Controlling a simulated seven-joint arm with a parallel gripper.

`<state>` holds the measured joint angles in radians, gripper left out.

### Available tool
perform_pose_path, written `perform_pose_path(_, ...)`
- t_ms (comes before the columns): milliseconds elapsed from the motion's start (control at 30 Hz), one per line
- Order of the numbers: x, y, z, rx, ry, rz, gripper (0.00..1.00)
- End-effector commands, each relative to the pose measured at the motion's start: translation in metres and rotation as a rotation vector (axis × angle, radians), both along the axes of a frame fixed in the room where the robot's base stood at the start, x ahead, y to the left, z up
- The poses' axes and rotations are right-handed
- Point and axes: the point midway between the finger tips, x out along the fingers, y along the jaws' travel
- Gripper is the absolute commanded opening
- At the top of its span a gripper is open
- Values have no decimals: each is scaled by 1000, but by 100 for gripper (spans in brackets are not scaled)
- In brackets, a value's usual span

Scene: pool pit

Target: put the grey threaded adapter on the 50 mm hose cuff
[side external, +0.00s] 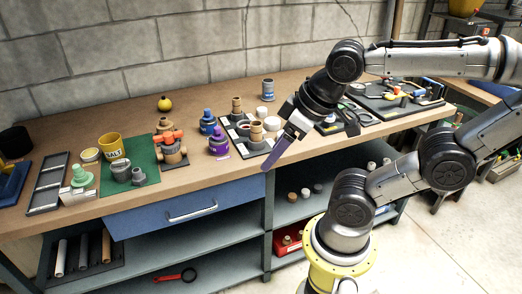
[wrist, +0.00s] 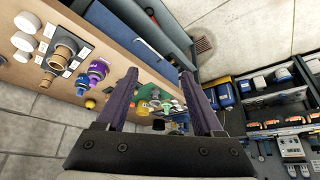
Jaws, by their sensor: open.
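Two grey fittings stand on the green mat at the left in the side view: a wider one (side external: 121,170) and a smaller one (side external: 138,177) close beside it. They are too small to tell which is the threaded adapter and which, if either, is the 50 mm hose cuff. My gripper (side external: 270,163) is open and empty, above the bench's front edge, well to the right of the mat. In the wrist view the two purple fingers of my gripper (wrist: 158,74) are spread apart, with the green mat (wrist: 147,91) showing between them, some way off.
Purple-and-blue bottles (side external: 218,141) and a board with tan fittings (side external: 257,133) stand between mat and gripper. A black tray (side external: 45,185) lies at left.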

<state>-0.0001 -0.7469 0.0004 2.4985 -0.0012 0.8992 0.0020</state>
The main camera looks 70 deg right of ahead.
Motion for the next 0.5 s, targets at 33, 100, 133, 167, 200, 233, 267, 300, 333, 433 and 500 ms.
perform_pose_path(33,-2,0,-1,0,0,2,68)
perform_pose_path(100,-2,0,-1,0,0,4,68)
perform_pose_path(133,-2,0,-1,1,0,3,68)
perform_pose_path(167,-1,0,-1,1,0,3,68)
perform_pose_path(200,-1,0,-1,0,0,2,68)
perform_pose_path(233,-1,0,-1,0,0,2,68)
perform_pose_path(267,-1,0,-1,0,0,2,68)
perform_pose_path(300,-1,0,0,0,0,2,68)
perform_pose_path(333,-1,0,0,0,-1,2,68)
perform_pose_path(433,0,0,0,0,-5,1,68)
perform_pose_path(500,5,0,3,0,-32,1,68)
